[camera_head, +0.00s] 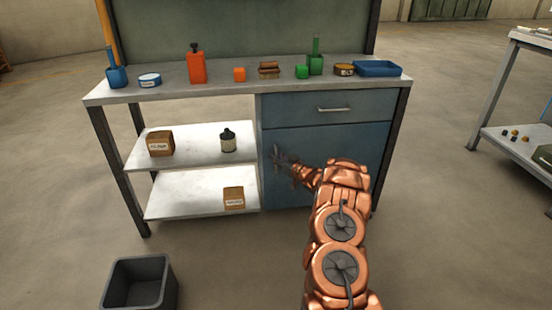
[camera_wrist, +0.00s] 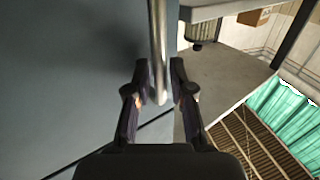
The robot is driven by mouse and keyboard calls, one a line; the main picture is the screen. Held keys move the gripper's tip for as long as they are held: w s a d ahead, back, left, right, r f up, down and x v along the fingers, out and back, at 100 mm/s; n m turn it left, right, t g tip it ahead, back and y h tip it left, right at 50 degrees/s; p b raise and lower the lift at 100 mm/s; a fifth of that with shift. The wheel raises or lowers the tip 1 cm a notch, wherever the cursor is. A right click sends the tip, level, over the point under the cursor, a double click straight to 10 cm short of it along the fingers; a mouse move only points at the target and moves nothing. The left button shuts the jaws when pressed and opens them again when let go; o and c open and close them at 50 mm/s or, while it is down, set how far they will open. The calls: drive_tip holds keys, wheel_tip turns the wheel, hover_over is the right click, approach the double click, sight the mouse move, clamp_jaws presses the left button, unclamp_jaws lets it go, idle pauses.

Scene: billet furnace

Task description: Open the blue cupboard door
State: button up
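The blue cupboard door (camera_head: 335,143) is under the drawer on the right side of the workbench and looks shut. My arm covers part of it. My gripper (camera_head: 281,160) is at the left edge of the door. In the wrist view my gripper (camera_wrist: 158,78) has one finger on each side of the handle's end, with small gaps, so it is open around the bar. The blue door face (camera_wrist: 70,80) fills the left of the wrist view.
A drawer with a horizontal handle (camera_head: 334,109) sits above the door. Open shelves (camera_head: 190,150) with boxes and a dark bottle are to its left. Several items stand on the benchtop (camera_head: 210,88). A grey bin (camera_head: 140,283) is on the floor at front left.

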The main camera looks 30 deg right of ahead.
clamp_jaws()
idle(0.6)
